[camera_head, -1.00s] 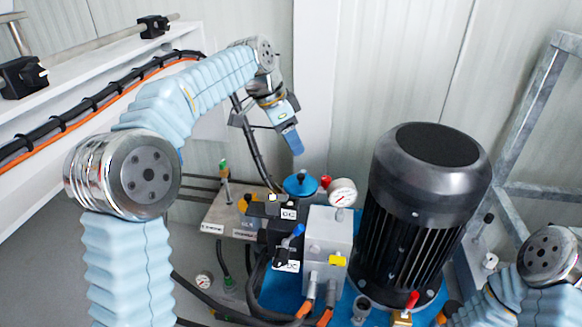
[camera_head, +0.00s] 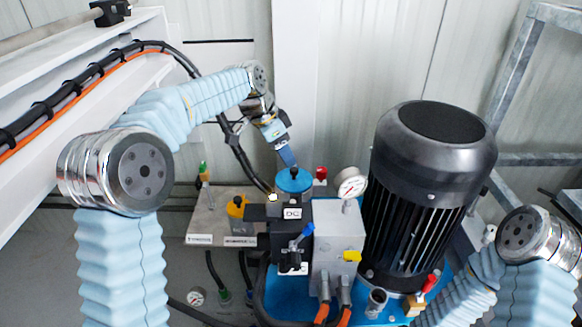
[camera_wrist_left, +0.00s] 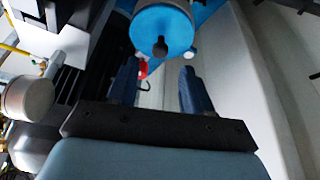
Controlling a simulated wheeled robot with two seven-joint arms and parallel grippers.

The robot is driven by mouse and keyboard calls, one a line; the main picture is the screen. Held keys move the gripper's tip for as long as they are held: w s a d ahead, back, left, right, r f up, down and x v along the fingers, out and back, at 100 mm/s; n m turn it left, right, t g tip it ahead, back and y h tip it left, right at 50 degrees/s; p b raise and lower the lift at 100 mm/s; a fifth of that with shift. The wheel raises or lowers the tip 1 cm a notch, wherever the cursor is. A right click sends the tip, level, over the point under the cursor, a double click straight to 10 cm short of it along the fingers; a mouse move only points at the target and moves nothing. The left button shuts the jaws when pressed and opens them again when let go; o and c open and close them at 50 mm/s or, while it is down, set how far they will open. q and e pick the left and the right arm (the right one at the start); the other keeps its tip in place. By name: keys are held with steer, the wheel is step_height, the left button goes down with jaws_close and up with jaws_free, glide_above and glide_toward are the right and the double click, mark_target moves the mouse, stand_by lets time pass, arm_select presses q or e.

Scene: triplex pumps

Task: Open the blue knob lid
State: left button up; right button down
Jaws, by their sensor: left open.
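The blue knob lid (camera_head: 296,186) is a round blue cap with a small black knob on top, on the pump block near the middle of the head view. In the left wrist view the lid (camera_wrist_left: 150,24) shows at the top, its black knob toward the fingers. My left gripper (camera_head: 286,157) points down just above the lid, and its fingertips partly overlap it in the picture. In the left wrist view the gripper's two fingers (camera_wrist_left: 158,84) stand apart with nothing between them. I cannot tell whether a fingertip touches the knob. My right gripper is out of view.
A large black motor (camera_head: 425,200) stands to the right. A pressure gauge (camera_head: 351,184) and a red cap (camera_head: 321,173) sit close to the lid's right. A grey block (camera_head: 338,242) and a blue lever (camera_head: 308,230) are below. The wall behind is bare.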

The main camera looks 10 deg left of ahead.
mark_target(293, 169)
arm_select(q)
steer(key=x, duration=0.5)
steer(key=shift+w+d+f, duration=0.1)
steer(key=shift+f, duration=0.2)
jaws_close()
